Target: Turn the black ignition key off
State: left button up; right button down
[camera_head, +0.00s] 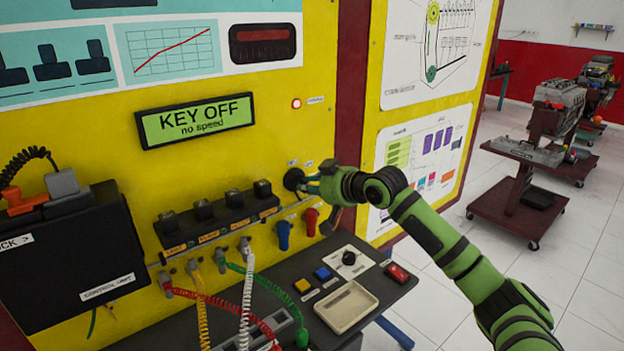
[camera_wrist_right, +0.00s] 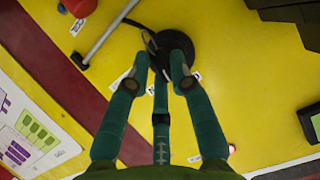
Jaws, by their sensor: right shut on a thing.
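The black ignition switch (camera_head: 294,179) is a round black piece on the yellow panel, right of the coil row. In the right wrist view the black disc (camera_wrist_right: 178,43) lies just beyond my fingertips. My right gripper (camera_head: 308,184) reaches it from the right. In the wrist view its green fingers (camera_wrist_right: 160,65) are closed in at the disc's middle, on the black ignition key. The key is mostly hidden between the fingertips, so its angle cannot be told. The green display (camera_head: 195,120) reads "KEY OFF, no speed". My left gripper is not in view.
A red lamp (camera_head: 296,103) glows above the switch. Blue and red connectors (camera_head: 284,235) hang below it, close to my gripper. A dark shelf with a beige tray (camera_head: 346,307) and coloured buttons juts out below. Coiled cables (camera_head: 247,300) hang at the left.

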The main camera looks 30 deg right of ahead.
jog(key=shift+n+h+p, duration=0.3)
jog(key=shift+n+p, duration=0.2)
dwell(0.3)
jog(key=c, duration=1.1)
grip_release()
jog(key=shift+s, duration=0.1)
jog(key=a+v, duration=0.1)
jog(key=v, duration=1)
jog(key=shift+s+d+r, duration=0.15)
jog(key=shift+s+d, duration=0.25)
